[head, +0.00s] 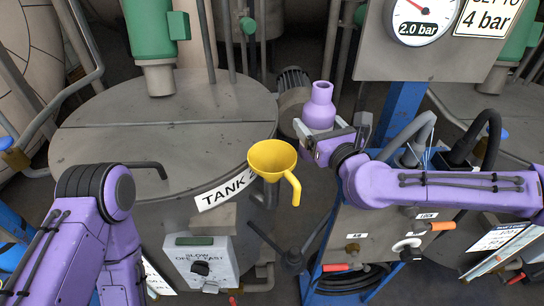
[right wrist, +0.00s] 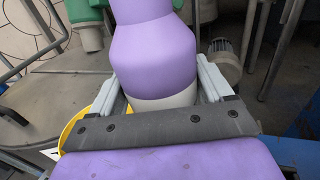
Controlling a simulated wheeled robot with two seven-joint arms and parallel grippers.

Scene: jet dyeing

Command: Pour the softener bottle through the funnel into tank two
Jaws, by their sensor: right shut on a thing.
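The softener bottle (head: 319,108) is purple with a narrow neck. My right gripper (head: 333,131) is shut on it and holds it upright, above and to the right of the funnel in the head view. In the right wrist view the bottle (right wrist: 152,55) stands between the two grey fingers. The yellow funnel (head: 274,160) has a wide cone and a bent spout, and sits at the front edge of tank two (head: 165,125), by the "TANK 2" label. The bottle and funnel are apart in the head view. My left arm shows at the lower left; its gripper is out of view.
A pressure gauge (head: 421,18) reading 2.0 bar is on a grey panel at the upper right, by a "4 bar" sign. A slow/fast control box (head: 203,262) is below the tank. Pipes and a green motor (head: 150,30) stand behind. The tank's top is mostly clear.

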